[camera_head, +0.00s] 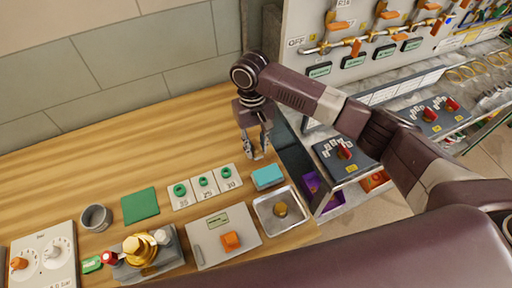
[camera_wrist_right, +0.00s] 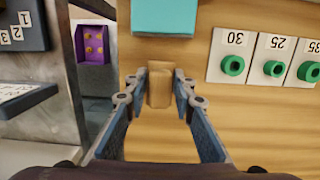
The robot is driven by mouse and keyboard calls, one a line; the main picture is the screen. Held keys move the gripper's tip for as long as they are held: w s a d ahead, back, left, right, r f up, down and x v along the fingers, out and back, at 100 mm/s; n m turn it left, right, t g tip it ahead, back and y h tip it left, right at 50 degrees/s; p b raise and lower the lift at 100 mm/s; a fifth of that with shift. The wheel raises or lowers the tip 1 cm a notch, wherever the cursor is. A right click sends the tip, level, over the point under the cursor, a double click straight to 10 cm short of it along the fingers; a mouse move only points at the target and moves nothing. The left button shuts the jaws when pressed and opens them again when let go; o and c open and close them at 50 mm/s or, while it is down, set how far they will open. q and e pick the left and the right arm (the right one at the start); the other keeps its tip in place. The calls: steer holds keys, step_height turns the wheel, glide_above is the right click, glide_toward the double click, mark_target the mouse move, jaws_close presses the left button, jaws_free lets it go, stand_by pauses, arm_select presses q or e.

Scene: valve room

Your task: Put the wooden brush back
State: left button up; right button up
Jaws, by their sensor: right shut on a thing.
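In the right wrist view a small tan wooden piece, which looks like the wooden brush (camera_wrist_right: 160,87), sits upright between the fingertips of my right gripper (camera_wrist_right: 159,88). The gripper is shut on it. In the head view my right gripper (camera_head: 257,150) points down at the right end of the wooden table, behind the teal block (camera_head: 268,177). The brush is hard to make out there against the wood and fingers. I cannot tell whether it touches the table. My left gripper is not in view.
On the wooden table (camera_head: 80,180) are number cards with green rings (camera_head: 204,186), a metal tray (camera_head: 262,207), a grey plate with an orange knob (camera_head: 215,252), a green square (camera_head: 140,205) and a grey cup (camera_head: 96,217). A valve panel (camera_head: 296,75) stands behind, right.

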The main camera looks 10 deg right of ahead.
mark_target(254, 140)
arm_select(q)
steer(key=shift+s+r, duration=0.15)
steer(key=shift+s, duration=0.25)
arm_select(e)
steer(key=shift+f, duration=0.8)
steer(key=shift+f, duration=0.1)
steer(key=o, duration=1.1)
steer(key=r, duration=0.3)
steer(key=w+r+b, duration=0.1)
steer(key=r, duration=0.3)
steer(key=r+b, duration=0.1)
steer(key=r, duration=0.3)
steer(key=shift+w+a+r, duration=0.15)
steer(key=shift+w, duration=0.1)
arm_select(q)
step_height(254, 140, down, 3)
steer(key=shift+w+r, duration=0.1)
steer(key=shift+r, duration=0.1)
arm_select(e)
steer(key=shift+r, duration=0.45)
steer(key=shift+f, duration=0.1)
